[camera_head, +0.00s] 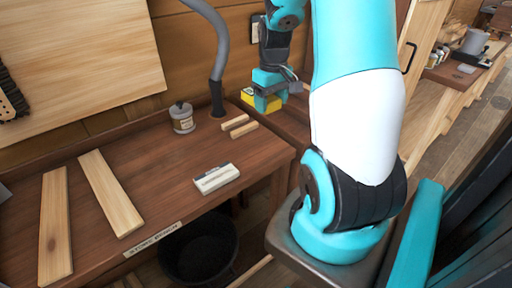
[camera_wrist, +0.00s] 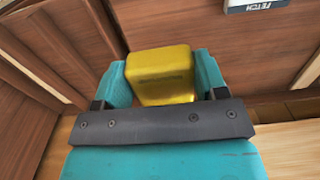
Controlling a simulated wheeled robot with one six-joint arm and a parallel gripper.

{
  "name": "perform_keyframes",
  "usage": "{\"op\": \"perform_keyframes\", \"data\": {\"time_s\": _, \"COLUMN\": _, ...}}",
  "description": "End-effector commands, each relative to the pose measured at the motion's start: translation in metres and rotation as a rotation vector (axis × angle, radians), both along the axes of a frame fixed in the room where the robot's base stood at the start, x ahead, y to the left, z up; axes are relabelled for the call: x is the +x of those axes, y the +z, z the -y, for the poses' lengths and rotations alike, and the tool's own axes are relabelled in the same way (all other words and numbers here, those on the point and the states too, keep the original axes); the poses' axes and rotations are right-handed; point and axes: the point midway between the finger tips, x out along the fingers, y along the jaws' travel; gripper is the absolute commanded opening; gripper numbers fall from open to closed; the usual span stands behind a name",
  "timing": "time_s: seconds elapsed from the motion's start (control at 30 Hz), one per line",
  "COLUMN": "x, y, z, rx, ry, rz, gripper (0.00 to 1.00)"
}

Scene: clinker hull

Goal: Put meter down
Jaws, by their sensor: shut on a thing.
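The meter is a yellow block-shaped thing (camera_wrist: 160,75), held between the two teal fingers of my gripper (camera_wrist: 162,82) in the wrist view. In the head view the yellow meter (camera_head: 262,101) shows at my gripper (camera_head: 268,92), near the back right end of the workbench (camera_head: 150,205). My gripper is shut on it. The meter appears to be above the bench's back right area; whether it touches any surface cannot be told. Part of it is hidden by the gripper fingers.
A black bucket (camera_head: 198,250) stands below the front edge. The bench middle has bare room.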

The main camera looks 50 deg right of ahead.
Motion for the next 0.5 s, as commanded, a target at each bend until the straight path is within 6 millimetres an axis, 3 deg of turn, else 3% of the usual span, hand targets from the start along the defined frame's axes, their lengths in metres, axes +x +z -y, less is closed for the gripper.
{"op": "perform_keyframes", "data": {"time_s": 0.3, "x": -0.002, "y": -0.091, "z": -0.001, "rx": 0.006, "ry": -0.003, "rz": -0.007, "gripper": 0.38}}
{"op": "perform_keyframes", "data": {"time_s": 0.5, "x": -0.001, "y": -0.126, "z": 0.000, "rx": 0.003, "ry": -0.002, "rz": -0.003, "gripper": 0.38}}
